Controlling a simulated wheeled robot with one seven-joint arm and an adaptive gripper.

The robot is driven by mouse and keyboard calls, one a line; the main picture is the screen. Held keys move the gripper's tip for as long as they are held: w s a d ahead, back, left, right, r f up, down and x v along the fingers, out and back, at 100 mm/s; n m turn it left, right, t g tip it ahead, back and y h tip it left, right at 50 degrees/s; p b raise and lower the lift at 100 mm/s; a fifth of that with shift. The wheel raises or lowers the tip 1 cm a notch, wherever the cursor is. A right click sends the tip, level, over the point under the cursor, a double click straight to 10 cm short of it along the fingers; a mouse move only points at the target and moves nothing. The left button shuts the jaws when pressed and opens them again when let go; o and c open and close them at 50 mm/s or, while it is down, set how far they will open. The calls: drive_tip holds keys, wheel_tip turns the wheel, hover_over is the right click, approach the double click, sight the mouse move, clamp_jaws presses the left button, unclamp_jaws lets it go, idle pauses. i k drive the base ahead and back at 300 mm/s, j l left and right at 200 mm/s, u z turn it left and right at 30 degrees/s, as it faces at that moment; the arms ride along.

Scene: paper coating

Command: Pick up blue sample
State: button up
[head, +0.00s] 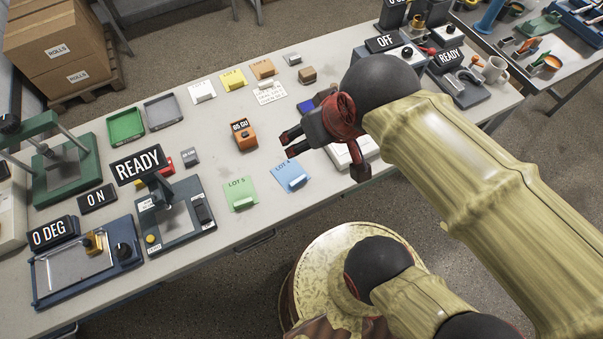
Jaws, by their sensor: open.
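The blue sample (289,177) is a light blue card with a white clip-like block on it, labelled LOT 4. It lies flat near the front edge of the table, right of the green sample card (239,196) labelled LOT 5. My gripper (286,144) is above the table, with its fingers pointing left. In the picture it is just above the blue sample and apart from it. The fingers are spread with nothing visible between them. The blue sample is largely unobstructed.
An orange meter (243,135) reading 85 GU stands left of my gripper. White (202,91), yellow (233,79) and orange (263,69) cards lie farther back. Green (125,125) and grey (163,111) trays and a READY device (175,215) are left. A white object is partly hidden beneath my gripper.

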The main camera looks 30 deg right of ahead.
sight(290, 175)
drive_tip(key=k+j, duration=0.1)
drive_tip(key=j, duration=0.8)
drive_tip(key=k+j+z, duration=0.1)
drive_tip(key=j, duration=0.35)
drive_tip(key=k+j, duration=0.15)
drive_tip(key=j, duration=0.3)
